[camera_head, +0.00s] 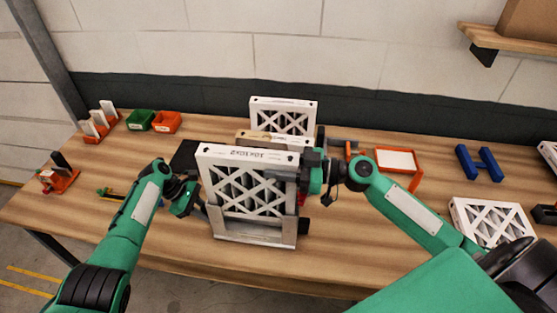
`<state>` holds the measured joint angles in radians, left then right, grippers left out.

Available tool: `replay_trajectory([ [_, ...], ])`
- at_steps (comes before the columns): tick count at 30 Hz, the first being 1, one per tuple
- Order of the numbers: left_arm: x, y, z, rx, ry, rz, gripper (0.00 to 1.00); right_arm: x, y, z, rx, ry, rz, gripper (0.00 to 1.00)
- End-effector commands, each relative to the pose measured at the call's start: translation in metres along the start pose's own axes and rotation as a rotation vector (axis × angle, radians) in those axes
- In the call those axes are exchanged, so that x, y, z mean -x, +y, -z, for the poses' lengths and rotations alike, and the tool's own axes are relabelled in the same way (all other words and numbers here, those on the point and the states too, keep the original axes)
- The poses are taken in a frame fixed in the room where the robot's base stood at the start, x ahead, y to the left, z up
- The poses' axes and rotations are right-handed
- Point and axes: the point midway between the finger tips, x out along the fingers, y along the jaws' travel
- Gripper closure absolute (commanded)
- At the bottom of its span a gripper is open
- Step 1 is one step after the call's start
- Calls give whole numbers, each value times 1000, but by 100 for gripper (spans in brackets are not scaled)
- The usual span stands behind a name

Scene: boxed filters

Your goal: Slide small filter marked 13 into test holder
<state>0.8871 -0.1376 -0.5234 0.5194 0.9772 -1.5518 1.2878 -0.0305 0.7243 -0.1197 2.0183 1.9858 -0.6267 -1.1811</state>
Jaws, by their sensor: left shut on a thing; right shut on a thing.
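A white-framed filter (245,190) with crossed lattice stands upright near the middle of the table. My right gripper (286,173) is shut on the filter's upper right side. My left gripper (203,208) is shut at the left side, low down, by the holder's left post; its fingertips are partly hidden, and its grip looks to be on the holder.
Another white filter (283,115) stands behind, with a wooden-topped one (258,137) between. A filter lies at right (493,222). Green (140,119) and orange (167,122) bins, an orange-rimmed tray (396,160) and a blue H-shaped piece (479,162) lie around. The front table strip is clear.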

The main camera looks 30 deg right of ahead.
Motion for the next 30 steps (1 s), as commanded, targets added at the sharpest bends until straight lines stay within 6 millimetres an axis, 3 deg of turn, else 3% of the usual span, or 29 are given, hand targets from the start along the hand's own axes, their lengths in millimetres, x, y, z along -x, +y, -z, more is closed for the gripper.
replay_trajectory([
  [19, 0, 0, 0, 0, 0, 0, 93, 0, 0, -14, -1, 1, 0, 84],
  [30, 0, 0, 0, -1, -2, 0, 92, 0, -2, -42, -4, -9, 2, 84],
])
